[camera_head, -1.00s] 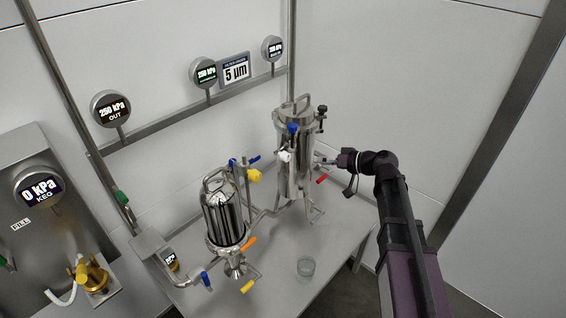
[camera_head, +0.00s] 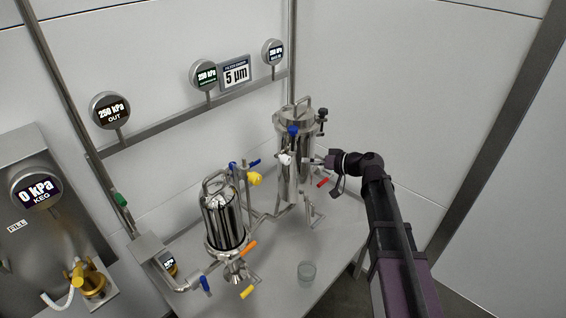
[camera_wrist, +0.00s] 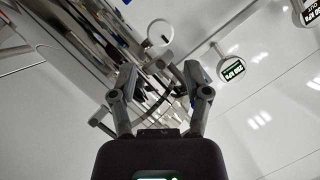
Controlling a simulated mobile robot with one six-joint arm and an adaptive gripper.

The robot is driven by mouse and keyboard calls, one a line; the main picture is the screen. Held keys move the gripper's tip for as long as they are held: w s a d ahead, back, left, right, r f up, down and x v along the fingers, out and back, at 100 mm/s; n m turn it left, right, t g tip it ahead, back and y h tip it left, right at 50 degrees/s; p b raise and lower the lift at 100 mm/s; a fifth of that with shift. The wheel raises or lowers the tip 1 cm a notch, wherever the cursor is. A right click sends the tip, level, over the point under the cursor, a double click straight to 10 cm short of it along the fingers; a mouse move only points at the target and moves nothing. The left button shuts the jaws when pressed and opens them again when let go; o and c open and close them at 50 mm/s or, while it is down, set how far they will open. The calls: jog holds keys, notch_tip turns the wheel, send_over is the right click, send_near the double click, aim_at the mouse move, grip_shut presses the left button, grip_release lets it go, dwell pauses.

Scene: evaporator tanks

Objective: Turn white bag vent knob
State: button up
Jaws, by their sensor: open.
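The white knob (camera_head: 285,159) is on the front of the tall steel bag filter housing (camera_head: 297,178), below a blue knob (camera_head: 293,130). In the wrist view the white knob (camera_wrist: 160,32) shows as a pale round piece beyond the fingers, near the top middle. My gripper (camera_head: 309,161) comes in from the right at about the knob's height and is a little to the right of it in the head view. In the wrist view my gripper (camera_wrist: 160,76) is open, with its fingers apart and nothing clearly held. The exact gap to the knob cannot be told.
A red-handled valve (camera_head: 322,182) is just below my gripper. A shorter steel filter (camera_head: 224,220) with a yellow knob (camera_head: 254,179) stands to the left. Gauges hang on the wall rail behind.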

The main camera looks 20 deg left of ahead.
aim_at(289, 161)
jog(key=b+x, duration=0.2)
jog(key=x, duration=0.8)
jog(key=shift+b, duration=0.35)
grip_shut()
